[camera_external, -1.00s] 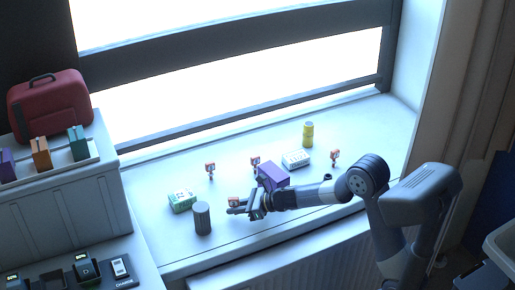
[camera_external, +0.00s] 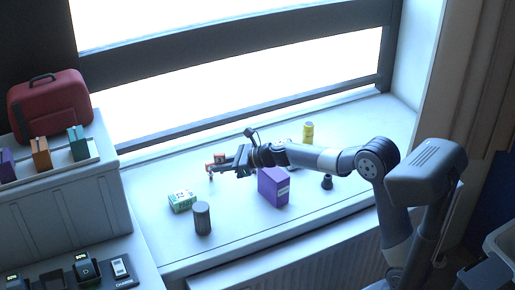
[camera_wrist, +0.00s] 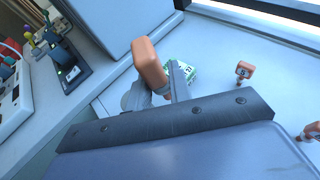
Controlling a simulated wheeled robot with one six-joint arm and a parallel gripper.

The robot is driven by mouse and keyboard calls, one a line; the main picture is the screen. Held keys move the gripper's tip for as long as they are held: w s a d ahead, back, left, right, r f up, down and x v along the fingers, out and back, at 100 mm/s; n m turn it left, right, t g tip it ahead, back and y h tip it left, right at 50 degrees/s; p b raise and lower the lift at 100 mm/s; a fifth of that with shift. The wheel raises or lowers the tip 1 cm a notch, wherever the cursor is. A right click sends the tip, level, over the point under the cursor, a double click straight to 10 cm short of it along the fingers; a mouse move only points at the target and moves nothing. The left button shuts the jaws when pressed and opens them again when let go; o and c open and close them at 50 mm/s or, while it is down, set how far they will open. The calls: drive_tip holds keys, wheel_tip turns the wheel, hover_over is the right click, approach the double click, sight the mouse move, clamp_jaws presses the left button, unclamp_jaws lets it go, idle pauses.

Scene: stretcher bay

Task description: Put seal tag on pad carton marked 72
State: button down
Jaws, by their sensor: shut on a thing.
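My gripper (camera_external: 225,166) is shut on an orange-red seal tag (camera_wrist: 150,64), held raised above the sill. In the external view the held tag (camera_external: 221,157) shows at the fingertips. A green-and-white carton (camera_external: 182,201) lies on the sill, below and left of my gripper. In the wrist view this carton (camera_wrist: 181,71) is partly hidden behind the held tag and a finger; I cannot read its number surely. A second, white carton, seen earlier, is now mostly hidden behind my arm. Other tags stand on the sill, two in the wrist view (camera_wrist: 244,70) (camera_wrist: 311,130).
A grey ribbed cylinder (camera_external: 202,218) stands beside the green-and-white carton. A purple box (camera_external: 273,188) stands below my forearm, with a small dark object (camera_external: 327,182) to its right. A yellow cylinder (camera_external: 308,132) stands farther back. The sill's front left is clear.

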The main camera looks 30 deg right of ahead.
drive_tip(key=y+p, duration=0.1)
drive_tip(key=p, duration=0.1)
hover_over(191, 192)
wheel_tip(191, 192, down, 2)
drive_tip(key=f, duration=0.1)
drive_tip(key=shift+n+g, duration=0.3)
drive_tip(key=shift+g, duration=0.1)
wheel_tip(191, 192, down, 10)
drive_tip(key=shift+f+b, duration=0.1)
drive_tip(key=shift+b, duration=0.2)
drive_tip(key=shift+f, duration=0.15)
drive_tip(key=c, duration=1.3)
unclamp_jaws()
drive_tip(key=shift+r, duration=0.2)
drive_tip(key=b+v, duration=0.3)
drive_tip(key=v, duration=0.9)
